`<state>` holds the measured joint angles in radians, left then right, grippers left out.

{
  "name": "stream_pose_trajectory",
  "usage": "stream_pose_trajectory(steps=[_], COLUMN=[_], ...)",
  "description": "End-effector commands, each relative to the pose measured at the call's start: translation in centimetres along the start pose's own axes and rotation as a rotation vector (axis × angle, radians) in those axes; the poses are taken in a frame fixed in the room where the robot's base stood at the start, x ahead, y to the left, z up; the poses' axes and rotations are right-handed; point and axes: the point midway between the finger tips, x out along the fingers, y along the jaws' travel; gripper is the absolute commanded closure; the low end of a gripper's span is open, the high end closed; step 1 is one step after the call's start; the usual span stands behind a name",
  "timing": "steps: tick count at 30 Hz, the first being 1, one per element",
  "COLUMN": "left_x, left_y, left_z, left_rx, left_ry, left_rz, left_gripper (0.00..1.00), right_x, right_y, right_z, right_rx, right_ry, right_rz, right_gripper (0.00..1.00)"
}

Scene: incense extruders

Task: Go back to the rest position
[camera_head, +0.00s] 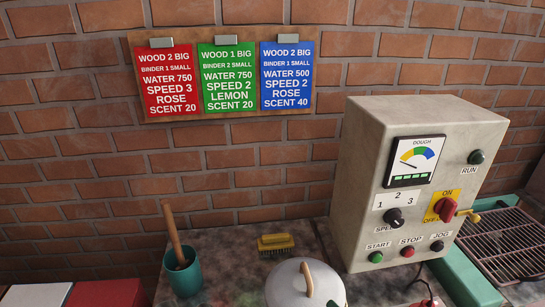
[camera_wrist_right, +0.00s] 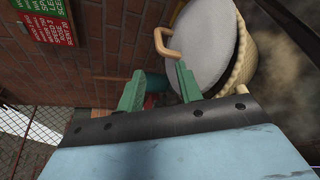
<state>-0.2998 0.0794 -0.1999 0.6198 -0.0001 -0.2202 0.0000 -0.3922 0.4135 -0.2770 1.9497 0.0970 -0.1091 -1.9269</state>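My right gripper (camera_wrist_right: 159,70) shows in the right wrist view. Its two green fingers are well apart, with nothing seen held between them. A round grey lid (camera_wrist_right: 205,45) with a wooden loop handle (camera_wrist_right: 168,36) lies just beyond the fingertips, on a pale woven-looking container (camera_wrist_right: 243,55). The right finger overlaps the lid in the picture; I cannot tell if they touch. In the head view the lid (camera_head: 288,287) is at the bottom edge. My left gripper is not in view, and neither arm shows clearly in the head view.
A grey control box (camera_head: 365,170) with dial, knobs and buttons stands at the right, beside a metal grate (camera_head: 505,245). A teal cup (camera_head: 184,277) with a wooden-handled tool and a yellow brush (camera_head: 275,243) are on the counter. Recipe cards (camera_head: 228,78) hang on the brick wall.

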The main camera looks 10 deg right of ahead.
Motion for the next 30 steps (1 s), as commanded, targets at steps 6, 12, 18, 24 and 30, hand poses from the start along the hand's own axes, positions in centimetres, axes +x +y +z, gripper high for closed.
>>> stream_pose_trajectory(steps=[6, 12, 18, 24, 30], left_x=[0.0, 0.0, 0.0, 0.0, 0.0], left_y=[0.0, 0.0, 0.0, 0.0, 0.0], left_z=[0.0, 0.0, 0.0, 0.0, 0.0], left_rx=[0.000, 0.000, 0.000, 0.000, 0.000], left_ry=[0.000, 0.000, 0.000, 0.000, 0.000], left_rz=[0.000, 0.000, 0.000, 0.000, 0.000], left_gripper=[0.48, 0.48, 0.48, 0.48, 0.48], right_x=[-1.0, -3.9, -8.1, -11.7, -14.9], right_y=[-0.6, -1.6, -2.3, -2.4, -2.2], right_z=[-1.0, -2.2, -3.2, -4.0, -4.5], right_rx=[0.386, 0.924, 1.408, 1.716, 1.931], right_ry=[0.009, -0.086, -0.304, -0.532, -0.758], right_rz=[-0.183, -0.455, -0.702, -0.852, -0.949], right_gripper=[0.65, 0.65, 0.65, 0.65, 0.65])
